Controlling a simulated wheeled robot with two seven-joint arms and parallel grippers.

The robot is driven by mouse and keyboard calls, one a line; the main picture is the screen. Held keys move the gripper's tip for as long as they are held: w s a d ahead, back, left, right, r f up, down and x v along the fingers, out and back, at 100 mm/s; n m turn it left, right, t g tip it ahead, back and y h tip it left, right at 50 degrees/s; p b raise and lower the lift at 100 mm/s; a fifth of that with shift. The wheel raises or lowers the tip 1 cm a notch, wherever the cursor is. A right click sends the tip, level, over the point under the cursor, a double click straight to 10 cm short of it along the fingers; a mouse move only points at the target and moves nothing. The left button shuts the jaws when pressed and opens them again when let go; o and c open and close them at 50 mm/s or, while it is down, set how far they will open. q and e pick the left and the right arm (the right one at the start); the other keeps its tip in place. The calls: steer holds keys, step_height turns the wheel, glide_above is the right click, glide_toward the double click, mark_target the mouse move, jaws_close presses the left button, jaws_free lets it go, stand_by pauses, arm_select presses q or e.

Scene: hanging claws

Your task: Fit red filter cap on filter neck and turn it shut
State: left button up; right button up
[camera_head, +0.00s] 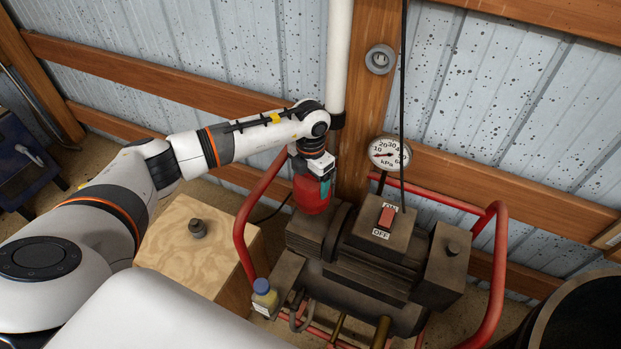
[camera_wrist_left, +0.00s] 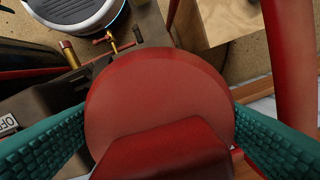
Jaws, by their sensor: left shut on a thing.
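The red filter cap (camera_head: 311,196) sits at the left end of the pump, over where the filter neck would be. The neck itself is hidden beneath it. My left gripper (camera_head: 325,182) comes down on the cap from above and is shut on it. In the left wrist view the round red cap (camera_wrist_left: 160,95) fills the middle, with a raised red grip at the bottom and teal finger pads on both sides. I cannot tell whether the cap is seated or turned shut. My right gripper is not in view.
The dark pump (camera_head: 375,255) stands in a red tube frame (camera_head: 494,265), with a gauge (camera_head: 389,153) and red switch (camera_head: 386,217) on it. A wooden box (camera_head: 185,250) with a small dark knob stands to the left. A white vertical pipe (camera_head: 339,60) is close behind my left gripper.

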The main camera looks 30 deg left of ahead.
arm_select(q)
steer(key=shift+f+m+b, duration=0.1)
steer(key=shift+m+b, duration=0.4)
steer(key=shift+m, duration=0.3)
steer(key=m+b, duration=0.1)
steer(key=m, duration=0.2)
steer(key=shift+w+a, duration=0.1)
steer(key=shift+c, duration=1.4)
steer(key=o, duration=1.6)
steer(key=shift+o, duration=0.2)
steer(key=shift+r, duration=0.2)
steer(key=shift+r+p, duration=1.9)
steer(key=shift+r, duration=1.05)
